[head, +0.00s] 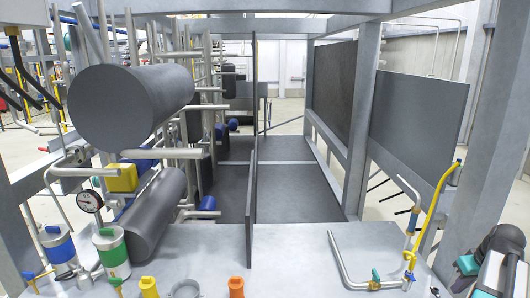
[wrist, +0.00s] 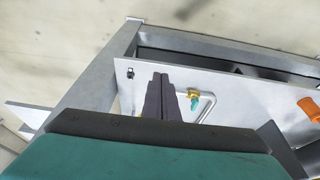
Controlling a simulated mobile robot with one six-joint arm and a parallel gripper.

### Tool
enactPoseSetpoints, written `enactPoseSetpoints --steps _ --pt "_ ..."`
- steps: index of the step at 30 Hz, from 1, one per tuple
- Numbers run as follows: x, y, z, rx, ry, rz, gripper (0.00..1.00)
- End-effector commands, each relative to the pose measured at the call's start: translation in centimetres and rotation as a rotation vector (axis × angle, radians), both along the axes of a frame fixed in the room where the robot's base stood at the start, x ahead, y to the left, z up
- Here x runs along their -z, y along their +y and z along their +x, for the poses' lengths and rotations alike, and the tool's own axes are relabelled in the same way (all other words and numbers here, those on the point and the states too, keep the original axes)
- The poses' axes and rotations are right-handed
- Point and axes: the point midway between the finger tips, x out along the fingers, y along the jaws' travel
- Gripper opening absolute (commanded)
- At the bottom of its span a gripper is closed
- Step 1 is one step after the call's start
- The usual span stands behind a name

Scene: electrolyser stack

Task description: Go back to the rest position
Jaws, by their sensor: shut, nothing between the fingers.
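My gripper (wrist: 161,84) shows in the wrist view with its two dark fingers side by side and shut, holding nothing. The fingers are over the pale metal top plate (wrist: 137,72) in that picture. A valve with a teal handle (wrist: 196,103) and brass body shows just right of the fingers. I cannot tell how far below them it lies. In the head view, part of my arm is at the lower right edge; the fingertips cannot be made out there.
Large dark cylinders (head: 130,105) and several pipes crowd the left. The plate's middle (head: 285,245) is clear.

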Motion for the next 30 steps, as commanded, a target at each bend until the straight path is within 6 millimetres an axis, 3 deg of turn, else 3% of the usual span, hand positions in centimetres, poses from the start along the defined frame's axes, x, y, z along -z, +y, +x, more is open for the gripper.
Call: enactPoseSetpoints --steps 8,14,20,30 --pt "1.0 2.5 2.0 -0.048 0.009 0.010 0.00" --pt "3.0 5.0 3.6 -0.091 0.030 0.031 0.00" --pt "6.6 8.8 5.2 -0.150 0.067 0.068 0.00" --pt "15.6 18.7 6.6 -0.292 0.182 0.147 0.00"
